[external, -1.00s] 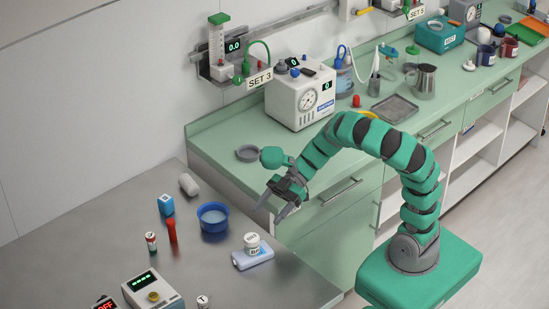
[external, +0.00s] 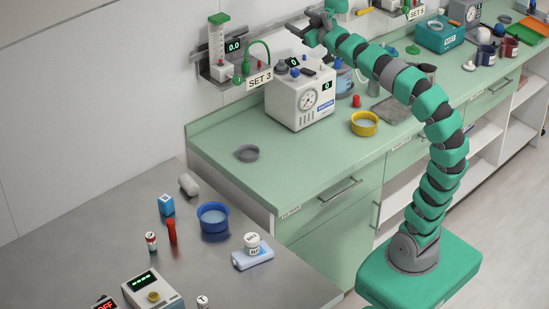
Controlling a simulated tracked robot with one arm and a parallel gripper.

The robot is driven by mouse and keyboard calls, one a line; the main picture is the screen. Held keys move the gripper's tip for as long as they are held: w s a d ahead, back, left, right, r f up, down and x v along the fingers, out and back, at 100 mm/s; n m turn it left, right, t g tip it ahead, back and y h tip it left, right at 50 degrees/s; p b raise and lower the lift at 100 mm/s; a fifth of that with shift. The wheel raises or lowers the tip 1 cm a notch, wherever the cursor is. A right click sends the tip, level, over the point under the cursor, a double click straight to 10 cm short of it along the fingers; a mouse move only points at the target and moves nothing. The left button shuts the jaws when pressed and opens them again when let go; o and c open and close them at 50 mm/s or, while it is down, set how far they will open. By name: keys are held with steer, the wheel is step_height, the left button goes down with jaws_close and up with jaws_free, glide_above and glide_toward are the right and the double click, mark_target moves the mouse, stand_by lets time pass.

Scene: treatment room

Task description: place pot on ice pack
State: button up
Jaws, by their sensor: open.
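The pot (external: 252,241) is a small white jar with a dark-lettered label. It rests on the pale blue ice pack (external: 262,258), which lies on the steel table near its right edge. My gripper (external: 302,32) is open and empty. It is far from the pot, raised high at the wall above the white machine with the dial. Its fingers are small in this view.
A blue bowl (external: 213,217), a red bottle (external: 172,231), a blue box (external: 166,205) and a white roll (external: 189,184) stand near the ice pack. The green bench holds the dial machine (external: 300,98), a yellow bowl (external: 364,124) and a grey ring (external: 247,153).

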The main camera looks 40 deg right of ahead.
steer(key=s+d+r+m+g, duration=0.1)
steer(key=s+d+m+g, duration=0.1)
steer(key=s, duration=0.5)
steer(key=shift+s+d+m+g+y, duration=0.2)
steer(key=shift+d+m+g+y, duration=0.1)
steer(key=shift+m, duration=0.1)
